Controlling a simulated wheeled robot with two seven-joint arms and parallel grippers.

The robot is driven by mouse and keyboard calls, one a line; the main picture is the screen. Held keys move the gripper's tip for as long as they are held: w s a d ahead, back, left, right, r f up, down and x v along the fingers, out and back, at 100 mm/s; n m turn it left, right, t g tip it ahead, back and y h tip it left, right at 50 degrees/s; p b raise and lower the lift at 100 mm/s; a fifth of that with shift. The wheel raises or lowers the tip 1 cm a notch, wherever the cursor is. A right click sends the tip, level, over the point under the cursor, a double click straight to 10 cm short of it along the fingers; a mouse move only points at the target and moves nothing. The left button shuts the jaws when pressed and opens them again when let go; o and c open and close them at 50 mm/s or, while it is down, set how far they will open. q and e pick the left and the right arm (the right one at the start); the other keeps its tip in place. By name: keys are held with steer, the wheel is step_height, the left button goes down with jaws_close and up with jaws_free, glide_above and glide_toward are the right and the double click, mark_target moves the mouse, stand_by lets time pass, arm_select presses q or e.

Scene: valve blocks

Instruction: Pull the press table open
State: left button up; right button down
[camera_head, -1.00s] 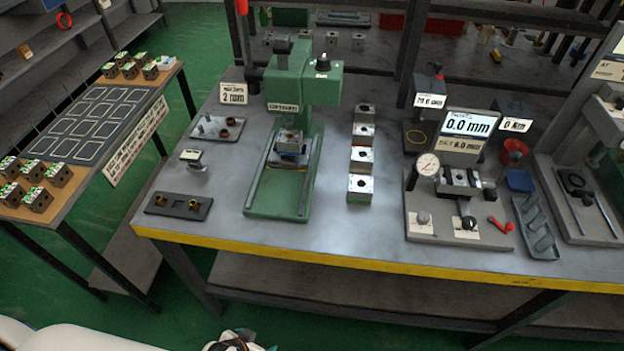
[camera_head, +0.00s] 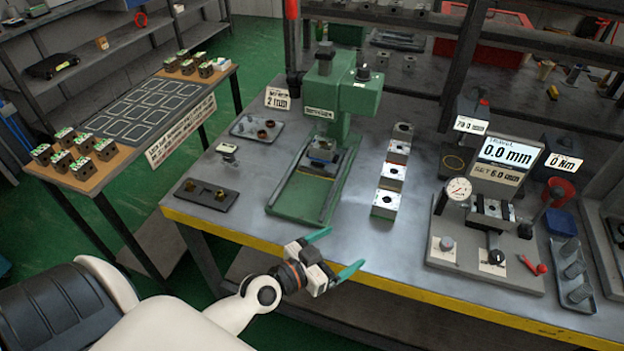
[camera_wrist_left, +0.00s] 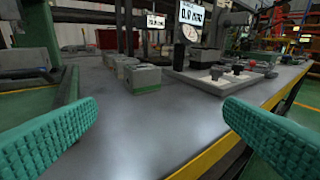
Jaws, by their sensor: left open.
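The green press (camera_head: 338,100) stands on the grey workbench in the head view. Its press table (camera_head: 322,157), a small dark block-like slide carrying a metal block, sits under the press head, at the back of the green rails (camera_head: 303,190). My left gripper (camera_head: 335,254) is open and empty at the bench's front edge, in front of and to the right of the rails, apart from them. Its teal fingers also show in the left wrist view (camera_wrist_left: 160,135), with bare bench between them. The right gripper is in neither view.
A row of metal blocks (camera_head: 385,205) stands right of the press. A gauge fixture (camera_head: 485,240) with displays is farther right. A dark plate (camera_head: 205,194) and a tray (camera_head: 256,129) lie left. The yellow bench edge (camera_head: 230,227) runs along the front.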

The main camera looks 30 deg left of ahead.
mark_target(308, 187)
arm_select(q)
steer(key=w+a+n+y, duration=0.1)
steer(key=a, duration=0.1)
steer(key=w+a+n+t+y, duration=0.1)
steer(key=a+y, duration=0.1)
steer(key=a, duration=0.1)
steer(key=w+a+n+t+y, duration=0.1)
steer(key=a, duration=0.1)
steer(key=shift+a+r, duration=0.15)
steer(key=a+n+y, duration=0.1)
steer(key=a+y, duration=0.1)
steer(key=a+n+y, duration=0.1)
steer(key=a, duration=0.2)
steer(key=a+f+n+y, duration=0.1)
steer(key=a+y, duration=0.1)
steer(key=shift+w+a+y, duration=0.3)
steer(key=shift+w, duration=0.1)
steer(key=b+x, duration=0.1)
steer(key=x, duration=1)
steer(key=shift+w+r, duration=0.2)
steer(key=shift+w, duration=0.15)
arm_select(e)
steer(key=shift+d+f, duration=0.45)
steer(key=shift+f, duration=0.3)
